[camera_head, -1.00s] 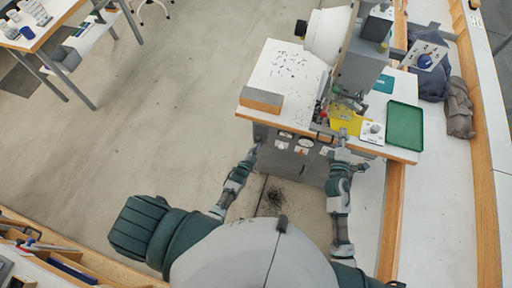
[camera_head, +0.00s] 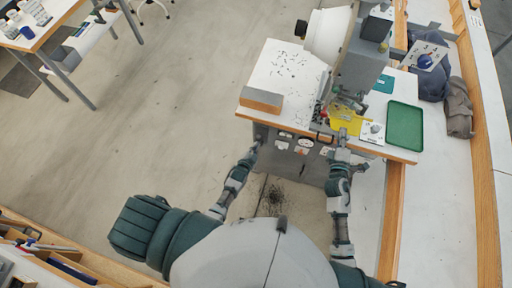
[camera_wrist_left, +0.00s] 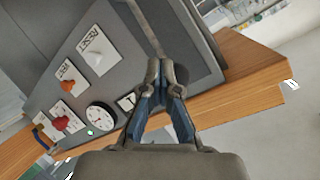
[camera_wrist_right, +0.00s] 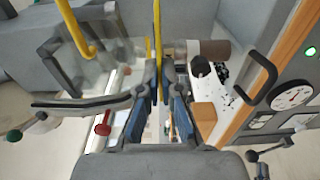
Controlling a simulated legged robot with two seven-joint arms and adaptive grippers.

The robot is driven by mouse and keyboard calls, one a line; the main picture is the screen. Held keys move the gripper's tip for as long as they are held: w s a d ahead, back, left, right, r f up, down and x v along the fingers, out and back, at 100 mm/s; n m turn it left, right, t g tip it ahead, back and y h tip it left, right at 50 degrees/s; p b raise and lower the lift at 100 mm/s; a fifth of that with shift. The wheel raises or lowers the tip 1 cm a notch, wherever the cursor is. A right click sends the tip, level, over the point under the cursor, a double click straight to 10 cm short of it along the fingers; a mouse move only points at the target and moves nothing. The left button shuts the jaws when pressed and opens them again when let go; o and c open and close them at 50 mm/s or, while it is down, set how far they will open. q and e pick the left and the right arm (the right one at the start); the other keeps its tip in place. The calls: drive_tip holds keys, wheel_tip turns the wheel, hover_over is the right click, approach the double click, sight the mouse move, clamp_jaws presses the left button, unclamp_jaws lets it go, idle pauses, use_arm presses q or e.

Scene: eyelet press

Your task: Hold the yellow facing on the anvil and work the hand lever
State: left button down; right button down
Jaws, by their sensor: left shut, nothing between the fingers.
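The yellow facing (camera_head: 347,121) lies at the press's front, below the grey press head (camera_head: 362,66). In the right wrist view the facing (camera_wrist_right: 158,28) is edge-on, a thin yellow strip running down between my fingers. My right gripper (camera_wrist_right: 158,84) is closed on its near edge; in the head view this gripper (camera_head: 342,142) is at the table's front edge. The anvil is hidden. My left gripper (camera_wrist_left: 161,68) is shut and empty before the grey control panel, left of the right gripper in the head view (camera_head: 256,146). I cannot tell which part is the hand lever.
A green tray (camera_head: 405,126) lies right of the facing. A wood-fronted block (camera_head: 261,100) stands at the table's left front corner. The panel has a gauge (camera_wrist_left: 101,117) and red and orange knobs (camera_wrist_left: 61,123). A black loop handle (camera_wrist_right: 262,80) shows in the right wrist view.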

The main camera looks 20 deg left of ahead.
use_arm(q)
drive_tip(key=shift+s, duration=0.1)
drive_tip(key=shift+s+d+f, duration=0.1)
drive_tip(key=shift+s+f, duration=0.2)
drive_tip(key=shift+s, duration=0.3)
drive_tip(key=shift+s+a+f, duration=0.1)
drive_tip(key=shift+s+f, duration=0.2)
drive_tip(key=shift+s, duration=0.35)
drive_tip(key=shift+s+d+f, duration=0.1)
drive_tip(key=shift+s+f, duration=0.2)
drive_tip(key=shift+s, duration=0.3)
drive_tip(key=s, duration=0.1)
drive_tip(key=s+f, duration=0.1)
drive_tip(key=s, duration=0.1)
drive_tip(key=s+f, duration=0.1)
drive_tip(key=shift+s+f, duration=0.15)
drive_tip(key=shift+s, duration=0.1)
idle(1.4)
drive_tip(key=v, duration=1.2)
